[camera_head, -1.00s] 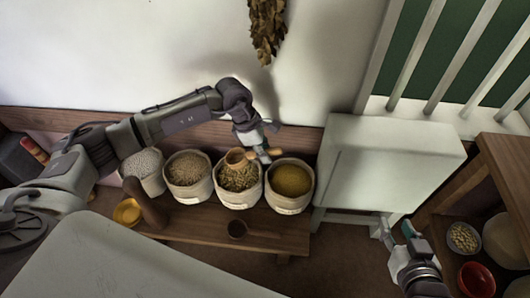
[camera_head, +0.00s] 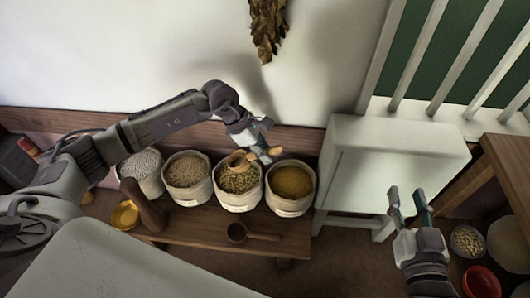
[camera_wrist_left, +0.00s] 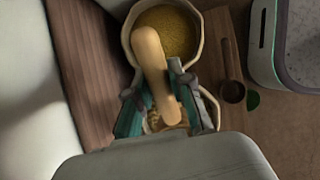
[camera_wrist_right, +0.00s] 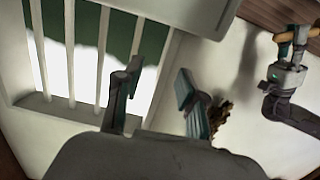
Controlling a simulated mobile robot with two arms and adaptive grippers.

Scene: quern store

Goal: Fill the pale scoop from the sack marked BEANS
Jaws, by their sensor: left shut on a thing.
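My left gripper (camera_head: 264,149) is shut on the handle of the pale scoop (camera_head: 238,158). The scoop's bowl is at the top of the third sack from the left (camera_head: 239,199), which holds greenish contents. I cannot tell whether the bowl touches them or what is in it. In the left wrist view the pale handle (camera_wrist_left: 150,60) runs between the fingers, and the gripper hides most of the sack below. The sacks' labels are too small to read, so I cannot tell which is BEANS. My right gripper (camera_head: 408,203) is open and empty in front of the white cabinet.
The sacks stand in a row on a wooden bench (camera_head: 190,232); a yellow-filled sack (camera_head: 291,206) is just right of the scoop. A dark scoop (camera_head: 237,232) and a yellow bowl (camera_head: 125,215) are on the bench. The white cabinet (camera_head: 390,150) stands to the right.

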